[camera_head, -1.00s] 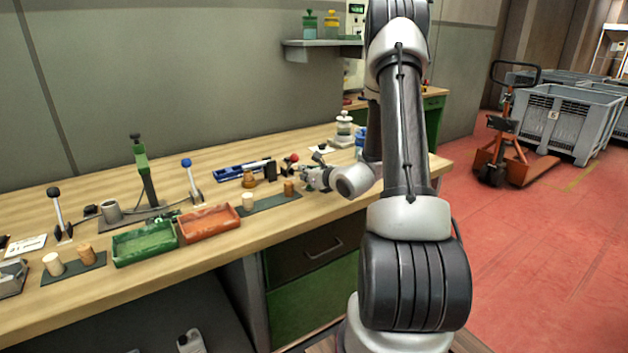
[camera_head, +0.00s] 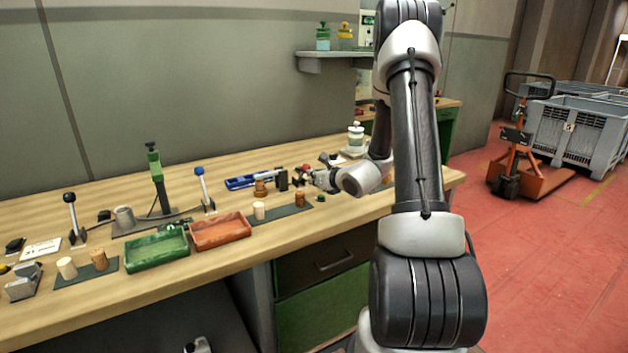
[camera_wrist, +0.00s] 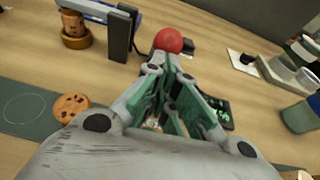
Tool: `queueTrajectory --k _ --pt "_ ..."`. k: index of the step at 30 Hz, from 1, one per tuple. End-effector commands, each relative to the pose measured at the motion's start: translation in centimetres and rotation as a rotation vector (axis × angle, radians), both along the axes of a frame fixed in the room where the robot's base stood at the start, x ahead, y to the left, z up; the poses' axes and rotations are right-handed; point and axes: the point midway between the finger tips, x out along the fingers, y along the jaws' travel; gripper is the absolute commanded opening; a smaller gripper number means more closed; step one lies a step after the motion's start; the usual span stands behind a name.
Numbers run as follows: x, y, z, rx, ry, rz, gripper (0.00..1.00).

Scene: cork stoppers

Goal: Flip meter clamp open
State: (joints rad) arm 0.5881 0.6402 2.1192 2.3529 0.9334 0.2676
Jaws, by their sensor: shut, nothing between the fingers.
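A red ball knob (camera_head: 305,168) stands beside a black upright block (camera_head: 282,180) at the end of a blue measuring device (camera_head: 248,181). In the wrist view the red knob (camera_wrist: 168,40) is just beyond my fingertips, with the black block (camera_wrist: 122,34) to its left. I take this knob to be the clamp's handle; the clamp's lower part is hidden behind my fingers. My gripper (camera_head: 314,178) is shut and empty, and its green-padded fingers (camera_wrist: 168,68) meet close to the knob. I cannot tell whether they touch it.
A cork stopper in a brass-coloured cup (camera_wrist: 75,28) is by the block. A dark mat (camera_head: 290,212) holds stoppers. A black device with green markings (camera_wrist: 217,112) lies right of my fingers. Blue-knob (camera_head: 200,172) and black-knob (camera_head: 70,198) levers, green (camera_head: 157,265) and orange (camera_head: 221,243) trays stand left.

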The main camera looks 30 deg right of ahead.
Motion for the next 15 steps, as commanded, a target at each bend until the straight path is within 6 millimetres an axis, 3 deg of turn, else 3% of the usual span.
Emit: queueTrajectory --k 15 --pt "1.2 0.0 2.0 -0.011 0.15 0.001 0.0"
